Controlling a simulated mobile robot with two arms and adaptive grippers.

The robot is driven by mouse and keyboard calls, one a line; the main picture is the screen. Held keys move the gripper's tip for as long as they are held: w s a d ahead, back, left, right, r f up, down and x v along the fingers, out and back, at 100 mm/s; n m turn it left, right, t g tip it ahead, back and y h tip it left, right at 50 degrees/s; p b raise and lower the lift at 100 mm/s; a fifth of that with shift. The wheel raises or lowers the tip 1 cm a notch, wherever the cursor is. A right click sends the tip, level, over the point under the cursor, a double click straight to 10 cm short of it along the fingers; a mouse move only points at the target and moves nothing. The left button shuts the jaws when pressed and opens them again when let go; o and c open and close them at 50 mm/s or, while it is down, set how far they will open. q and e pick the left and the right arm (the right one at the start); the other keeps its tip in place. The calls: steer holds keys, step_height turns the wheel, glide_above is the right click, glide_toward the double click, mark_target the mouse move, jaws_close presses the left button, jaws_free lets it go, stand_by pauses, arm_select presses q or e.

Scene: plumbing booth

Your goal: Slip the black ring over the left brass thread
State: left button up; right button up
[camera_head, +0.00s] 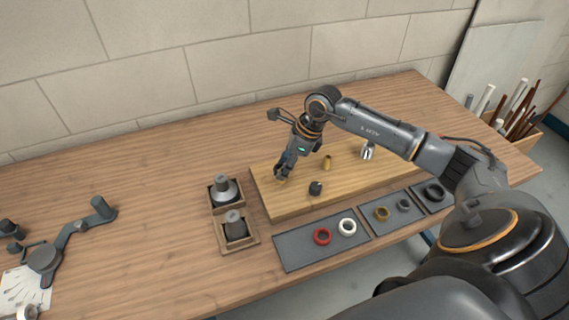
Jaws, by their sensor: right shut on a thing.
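My right gripper (281,175) points down at the left part of the wooden board (300,208). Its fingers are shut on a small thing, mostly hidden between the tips. A bit of brass colour shows at the fingertips. I cannot tell whether that is the left brass thread or the held thing. Another short brass piece (327,162) stands upright on the board, right of the gripper. A black ring (434,192) lies in the rightmost grey tray; I cannot tell whether it is the task's ring. My left gripper is not in view.
A dark plug (316,188) and a shiny metal fitting (367,151) stand on the board. Front trays hold red (322,236), white (347,227), brass-coloured (381,214) and grey (404,204) rings. Two wooden boxes (253,241) hold grey parts. A grey tool (62,245) lies at left.

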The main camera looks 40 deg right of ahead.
steer(key=shift+f, duration=0.2)
steer(key=o, duration=0.9)
steer(key=o, duration=0.7)
steer(key=shift+o, duration=0.2)
steer(key=shift+r, duration=0.15)
steer(key=shift+r+p, duration=1.3)
steer(key=shift+r, duration=1.1)
